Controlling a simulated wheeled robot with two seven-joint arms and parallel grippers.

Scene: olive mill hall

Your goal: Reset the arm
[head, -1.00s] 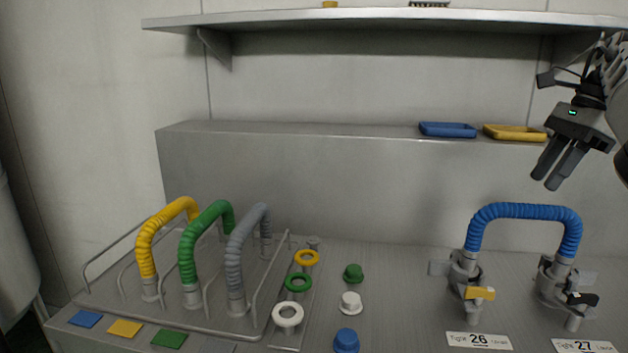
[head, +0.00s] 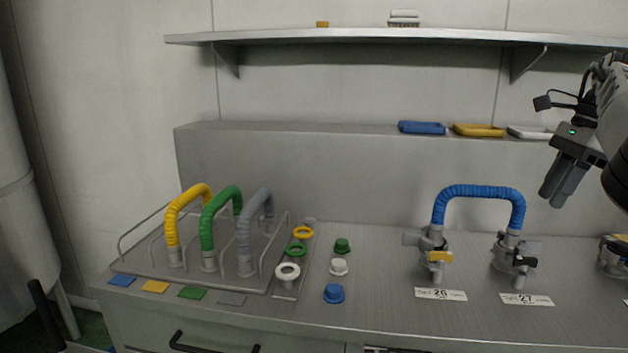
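My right gripper (head: 556,197) is at the right of the head view, in the air in front of the wall of the raised ledge. Its two dark fingers point down and to the left and lie close together with nothing between them. It is above and to the right of the blue ribbed hose (head: 478,191) and apart from it. My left gripper is out of view.
The blue hose bridges two valve fittings behind labels 26 (head: 440,294) and 27 (head: 527,300). A wire rack (head: 125,267) holds yellow, green and grey hoses. Rings and caps lie mid-bench. Trays, including a blue one (head: 422,127), sit on the ledge below a shelf (head: 380,37).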

